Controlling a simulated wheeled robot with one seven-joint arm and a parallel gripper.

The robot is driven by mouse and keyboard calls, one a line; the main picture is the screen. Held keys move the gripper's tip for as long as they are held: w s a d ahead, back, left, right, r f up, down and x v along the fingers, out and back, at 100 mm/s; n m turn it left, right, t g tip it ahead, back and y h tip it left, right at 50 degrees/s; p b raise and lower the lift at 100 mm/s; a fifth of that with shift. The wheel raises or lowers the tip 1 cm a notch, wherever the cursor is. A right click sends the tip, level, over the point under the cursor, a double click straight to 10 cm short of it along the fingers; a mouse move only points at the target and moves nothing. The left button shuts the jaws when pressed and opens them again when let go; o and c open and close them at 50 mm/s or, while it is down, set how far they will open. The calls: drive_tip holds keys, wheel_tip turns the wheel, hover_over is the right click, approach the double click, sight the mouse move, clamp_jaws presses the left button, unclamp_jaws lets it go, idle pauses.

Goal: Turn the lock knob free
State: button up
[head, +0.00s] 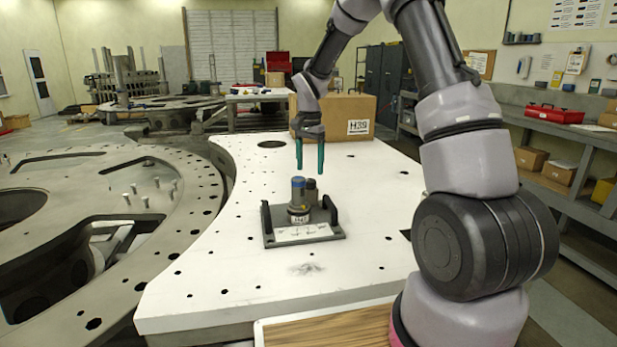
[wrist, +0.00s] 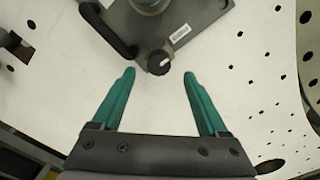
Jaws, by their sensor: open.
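The lock knob (wrist: 158,62) is a small round black knob with a pale mark on its top, at the edge of a dark grey fixture (wrist: 190,12). In the head view the fixture (head: 275,238) sits on the white plate, with a blue-topped cylinder (head: 298,188) and the dark knob (head: 311,187) behind it. My gripper (head: 310,169) has teal fingers that point down above the fixture. In the wrist view my gripper (wrist: 159,75) is open and empty, its fingertips apart on either side of the knob's line and not touching it.
The white turret plate (head: 375,200) has several holes and free room around the fixture. A black handle (wrist: 107,30) stands on the fixture beside the knob. A cardboard box (head: 350,115) stands on the plate behind my gripper. A large grey ring (head: 100,185) lies to the left.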

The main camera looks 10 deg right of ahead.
sight(310, 180)
drive_tip(key=shift+f, duration=2.1)
clamp_jaws()
